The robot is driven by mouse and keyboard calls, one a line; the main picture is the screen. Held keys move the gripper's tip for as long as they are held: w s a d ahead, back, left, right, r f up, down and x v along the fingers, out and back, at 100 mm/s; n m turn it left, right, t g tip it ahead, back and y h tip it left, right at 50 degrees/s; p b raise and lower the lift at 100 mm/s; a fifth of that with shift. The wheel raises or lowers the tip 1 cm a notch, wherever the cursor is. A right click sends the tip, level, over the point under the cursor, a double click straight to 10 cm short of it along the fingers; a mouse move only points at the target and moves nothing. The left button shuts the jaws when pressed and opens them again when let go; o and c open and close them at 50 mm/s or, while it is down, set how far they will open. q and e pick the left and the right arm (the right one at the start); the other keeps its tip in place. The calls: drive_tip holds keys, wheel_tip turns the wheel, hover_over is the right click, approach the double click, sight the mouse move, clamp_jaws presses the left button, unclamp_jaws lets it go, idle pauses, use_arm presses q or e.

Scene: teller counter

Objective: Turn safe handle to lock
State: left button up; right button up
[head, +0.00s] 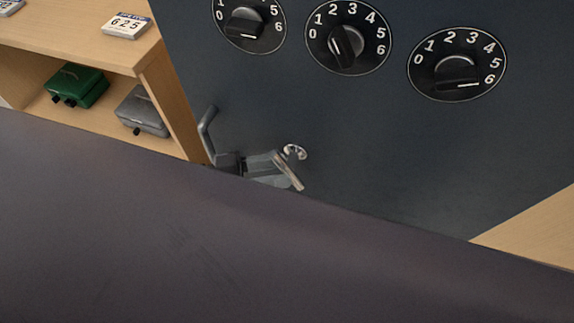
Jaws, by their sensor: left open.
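The dark safe door (390,140) fills the upper right of the head view. A grey bent bar (207,130) stands out at its lower left side. A small shiny metal fitting (295,152) sits on the door to the right of that bar. I cannot tell how these two parts join, or which way the handle is turned. My left gripper (285,176) is open, just below and left of the shiny fitting. I cannot tell whether it touches it. The safe's lower part is hidden. My right gripper is not in view.
Three black numbered dials, left (247,24), middle (346,40) and right (457,66), are on the door above. A wooden shelf (80,42) at the left holds a green box (78,84), a grey box (143,108) and a number block (126,25).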

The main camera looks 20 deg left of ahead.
use_arm(q)
drive_tip(key=shift+x, duration=1.05)
drive_tip(key=shift+w+d, duration=0.15)
drive_tip(key=shift+d, duration=0.1)
clamp_jaws()
